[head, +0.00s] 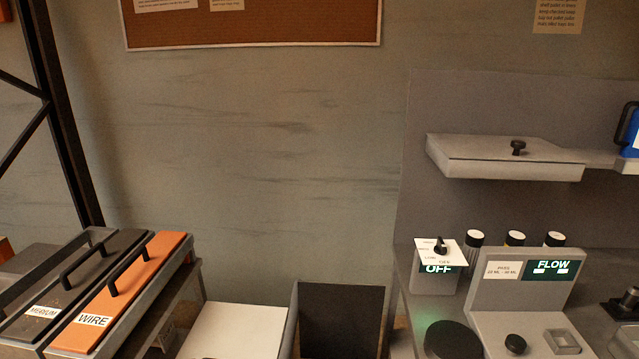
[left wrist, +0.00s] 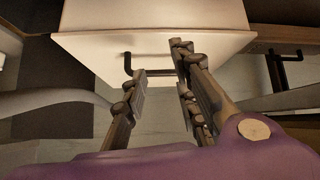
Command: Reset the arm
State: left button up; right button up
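My left gripper (left wrist: 160,82) shows in the left wrist view with its dark fingers spread and nothing between them. Behind the fingers is a white box or drawer front (left wrist: 155,25) with a black handle (left wrist: 128,64). The handle appears just beyond the left finger, and I cannot tell whether they touch. Neither gripper shows in the head view, and my right gripper is in neither view.
A white-topped box (head: 240,328) and an open dark bin (head: 340,315) are low in the middle.

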pick_arm(q)
jog(key=s+d+p, duration=0.1)
jog(key=s+d, duration=0.1)
jog(key=s, duration=1.1)
jog(key=s+d+f+m+p, duration=0.1)
jog(key=s+d, duration=0.2)
jog(key=s, duration=1)
jog(key=s+d+f+m+p, duration=0.1)
jog(key=s+d+p, duration=0.1)
jog(key=s, duration=1.1)
jog(key=shift+s+d+h, duration=0.3)
jog(key=shift+s+d, duration=0.1)
jog(key=shift+d, duration=0.25)
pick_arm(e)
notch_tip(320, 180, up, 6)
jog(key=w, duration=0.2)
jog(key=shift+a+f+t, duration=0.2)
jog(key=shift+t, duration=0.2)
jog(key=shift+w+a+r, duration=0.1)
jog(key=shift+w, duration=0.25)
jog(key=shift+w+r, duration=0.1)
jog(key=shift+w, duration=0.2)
pick_arm(q)
jog(key=shift+w, duration=0.2)
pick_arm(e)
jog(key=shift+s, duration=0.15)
